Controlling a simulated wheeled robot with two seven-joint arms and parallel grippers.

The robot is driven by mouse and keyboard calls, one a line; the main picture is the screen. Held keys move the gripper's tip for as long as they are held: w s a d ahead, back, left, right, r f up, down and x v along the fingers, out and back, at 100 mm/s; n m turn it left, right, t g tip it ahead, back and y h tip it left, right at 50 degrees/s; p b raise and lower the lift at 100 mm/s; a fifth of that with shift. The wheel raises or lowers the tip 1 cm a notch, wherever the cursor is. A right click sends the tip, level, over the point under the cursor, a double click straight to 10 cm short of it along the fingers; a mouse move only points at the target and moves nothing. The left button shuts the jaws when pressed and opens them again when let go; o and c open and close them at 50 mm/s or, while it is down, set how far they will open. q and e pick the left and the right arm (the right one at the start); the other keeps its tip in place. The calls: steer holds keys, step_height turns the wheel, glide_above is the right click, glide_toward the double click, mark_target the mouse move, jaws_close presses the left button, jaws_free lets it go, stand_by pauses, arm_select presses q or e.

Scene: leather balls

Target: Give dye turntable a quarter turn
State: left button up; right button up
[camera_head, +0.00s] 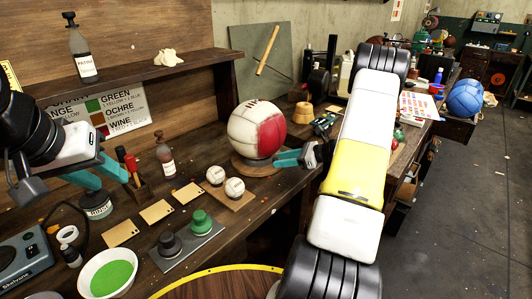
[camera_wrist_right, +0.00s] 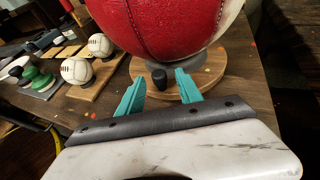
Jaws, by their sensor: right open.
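The dye turntable (camera_head: 254,167) is a round wooden disc on the workbench. A red and white ball (camera_head: 257,129) rests on it; in the right wrist view the ball (camera_wrist_right: 165,25) fills the top. A short dark peg (camera_wrist_right: 159,79) stands at the near rim of the disc (camera_wrist_right: 208,84). My right gripper (camera_head: 279,160) is open at the disc's right side. In the wrist view its teal fingers (camera_wrist_right: 159,77) are on either side of the peg; I cannot tell if they touch it. My left gripper (camera_head: 108,178) is open and empty above the bench's left part.
Two small white balls (camera_head: 224,181) sit on a wooden board beside the turntable.

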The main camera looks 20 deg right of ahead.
steer(key=shift+w+a+f, duration=0.2)
steer(key=shift+w+a, duration=0.1)
steer(key=shift+a, duration=0.05)
jaws_close()
stand_by(1.2)
